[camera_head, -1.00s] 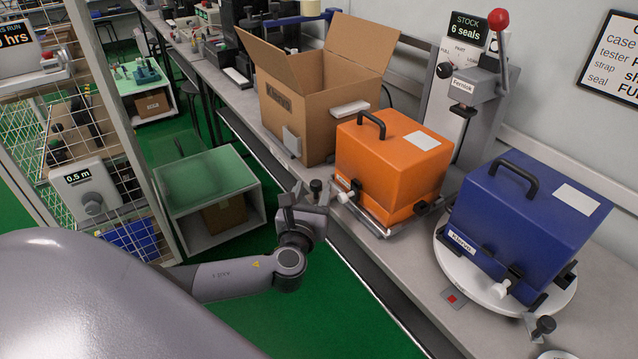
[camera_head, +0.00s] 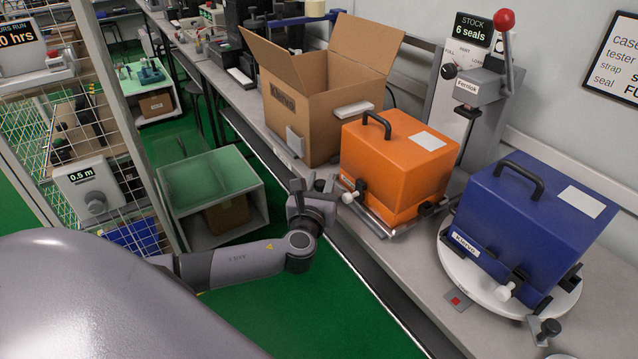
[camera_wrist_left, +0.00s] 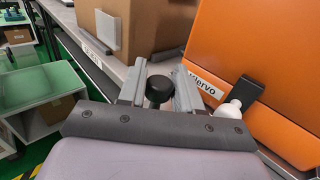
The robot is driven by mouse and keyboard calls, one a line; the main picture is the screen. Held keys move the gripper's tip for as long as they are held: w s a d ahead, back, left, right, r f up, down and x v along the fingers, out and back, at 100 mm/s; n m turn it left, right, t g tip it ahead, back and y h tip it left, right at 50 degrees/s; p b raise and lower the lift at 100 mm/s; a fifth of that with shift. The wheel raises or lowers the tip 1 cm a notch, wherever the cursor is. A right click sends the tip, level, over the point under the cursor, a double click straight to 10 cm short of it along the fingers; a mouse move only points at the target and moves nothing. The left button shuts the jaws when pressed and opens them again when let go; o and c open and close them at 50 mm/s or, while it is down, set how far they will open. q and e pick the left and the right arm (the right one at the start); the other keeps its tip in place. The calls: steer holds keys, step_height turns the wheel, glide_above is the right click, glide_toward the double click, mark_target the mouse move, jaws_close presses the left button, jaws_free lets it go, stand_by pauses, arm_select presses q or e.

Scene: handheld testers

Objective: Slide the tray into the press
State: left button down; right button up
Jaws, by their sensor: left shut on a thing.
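The tray (camera_head: 372,222) is a thin metal plate on the bench under the orange case (camera_head: 392,165). The press (camera_head: 468,100), a grey upright unit with a red-knobbed lever, stands behind the orange case; the case hides its lower part. My left gripper (camera_head: 318,186) is at the bench's front edge, left of the orange case. In the left wrist view, its fingers (camera_wrist_left: 160,88) are shut around a black round knob (camera_wrist_left: 159,90). Whether this knob joins the tray is hidden. My right gripper is not in view.
A blue case (camera_head: 530,225) sits on a round white turntable (camera_head: 450,262) to the right. An open cardboard box (camera_head: 310,115) stands to the left of the orange case. A wire-mesh fence (camera_head: 110,110) and a low green-topped stand (camera_head: 205,180) are at the left.

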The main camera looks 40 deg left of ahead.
arm_select(q)
steer(key=w+d+b, duration=0.1)
steer(key=w, duration=0.2)
steer(key=w+d+b, duration=0.1)
steer(key=w, duration=0.3)
steer(key=w+d+b, duration=0.2)
steer(key=w, duration=0.1)
steer(key=shift+w+d+f, duration=0.1)
steer(key=shift+w, duration=0.05)
steer(key=shift+w+d, duration=0.1)
steer(key=shift+w, duration=0.2)
steer(key=shift+r, duration=0.25)
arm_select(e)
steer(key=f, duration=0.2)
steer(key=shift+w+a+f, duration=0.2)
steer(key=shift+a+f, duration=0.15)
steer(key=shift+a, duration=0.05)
arm_select(q)
steer(key=c, duration=1)
jaws_free()
steer(key=shift+w+d, duration=0.1)
steer(key=shift+o, duration=0.6)
steer(key=shift+w+f, duration=0.1)
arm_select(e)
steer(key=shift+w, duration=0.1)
